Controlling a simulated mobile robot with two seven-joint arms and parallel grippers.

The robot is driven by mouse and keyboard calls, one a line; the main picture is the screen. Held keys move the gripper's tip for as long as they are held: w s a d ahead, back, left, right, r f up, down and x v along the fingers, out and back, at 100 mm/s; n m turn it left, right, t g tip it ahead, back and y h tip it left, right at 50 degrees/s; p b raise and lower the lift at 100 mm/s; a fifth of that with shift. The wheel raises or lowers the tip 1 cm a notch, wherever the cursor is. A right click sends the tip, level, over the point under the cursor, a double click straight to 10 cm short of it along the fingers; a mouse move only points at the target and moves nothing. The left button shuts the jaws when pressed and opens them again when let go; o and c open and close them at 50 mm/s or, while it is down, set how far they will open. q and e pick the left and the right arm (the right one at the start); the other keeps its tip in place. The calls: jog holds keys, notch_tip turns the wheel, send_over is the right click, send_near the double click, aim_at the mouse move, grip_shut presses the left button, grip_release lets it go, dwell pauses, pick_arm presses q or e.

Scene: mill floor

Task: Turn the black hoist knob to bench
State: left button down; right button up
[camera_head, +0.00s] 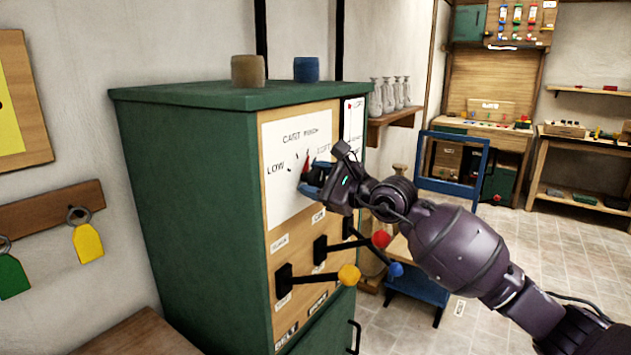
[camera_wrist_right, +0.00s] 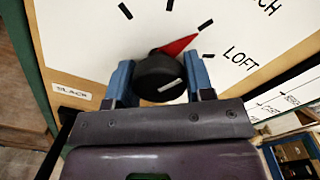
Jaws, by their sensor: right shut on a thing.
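The black hoist knob (camera_wrist_right: 158,80) has a red pointer (camera_wrist_right: 180,46) and sits on a white dial plate (camera_head: 285,200) on the cabinet front. My right gripper (camera_wrist_right: 161,76) is shut on the knob, with a blue finger at each side. In the wrist view the pointer aims up and right, close to a black tick mark above the word LOFT (camera_wrist_right: 241,57). In the head view my right gripper (camera_head: 312,178) hides most of the knob. My left gripper is not in view.
The green cabinet (camera_head: 180,200) also carries levers with a yellow ball (camera_head: 349,274), a red ball (camera_head: 381,239) and a blue ball (camera_head: 396,269), below my right gripper. Open tiled floor (camera_head: 480,290) lies at right.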

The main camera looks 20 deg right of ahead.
jog(key=o, duration=0.9)
jog(key=v, duration=1)
jog(key=shift+s+d, duration=0.25)
jog(key=shift+s, duration=0.1)
